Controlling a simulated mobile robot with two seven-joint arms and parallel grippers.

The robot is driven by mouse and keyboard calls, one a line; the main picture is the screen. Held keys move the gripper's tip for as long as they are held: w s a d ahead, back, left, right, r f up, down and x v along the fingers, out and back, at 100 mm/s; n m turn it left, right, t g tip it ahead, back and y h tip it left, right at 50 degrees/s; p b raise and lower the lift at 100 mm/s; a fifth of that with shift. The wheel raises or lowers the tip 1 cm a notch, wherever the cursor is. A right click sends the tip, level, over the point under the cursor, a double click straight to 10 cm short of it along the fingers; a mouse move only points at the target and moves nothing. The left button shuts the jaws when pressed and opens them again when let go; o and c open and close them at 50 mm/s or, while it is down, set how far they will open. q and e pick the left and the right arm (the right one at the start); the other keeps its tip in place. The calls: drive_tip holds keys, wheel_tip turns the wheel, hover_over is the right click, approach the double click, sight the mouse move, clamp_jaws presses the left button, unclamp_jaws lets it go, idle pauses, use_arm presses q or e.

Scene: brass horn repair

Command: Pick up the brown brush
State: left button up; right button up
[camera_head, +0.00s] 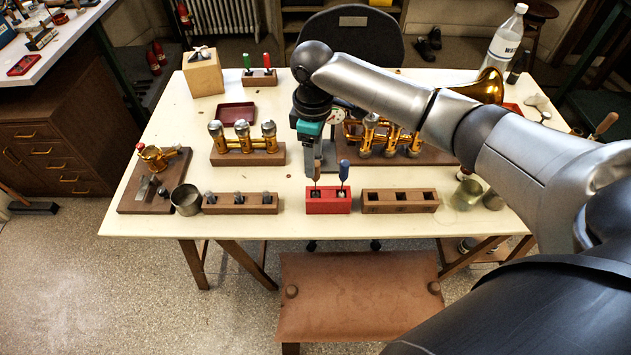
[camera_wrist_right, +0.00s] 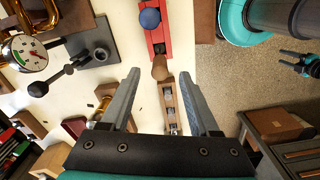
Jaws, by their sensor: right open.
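The brown brush (camera_head: 316,171) stands upright in the left part of a red block (camera_head: 328,207) near the table's front edge. A blue-handled tool (camera_head: 343,171) stands to its right. My right gripper (camera_head: 314,160) points down over the brush and is open. In the right wrist view, the brush's brown handle (camera_wrist_right: 160,68) shows between the fingertips, just beyond them, with a finger on each side. I cannot tell whether either finger touches it. The blue knob (camera_wrist_right: 150,18) is farther up in that view. My left gripper is not seen.
Wooden blocks with holes stand left (camera_head: 240,209) and right (camera_head: 400,207) of the red block. A metal cup (camera_head: 186,201) is at the left. Brass valve sets (camera_head: 245,142) and a dial gauge (camera_wrist_right: 26,53) stand behind. A brown stool (camera_head: 360,300) is in front.

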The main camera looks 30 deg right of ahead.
wheel_tip(320, 180, down, 7)
drive_tip(key=shift+s+d+r+b, duration=0.1)
drive_tip(key=shift+d+b, duration=0.05)
drive_tip(key=shift+b, duration=0.55)
clamp_jaws()
idle(0.3)
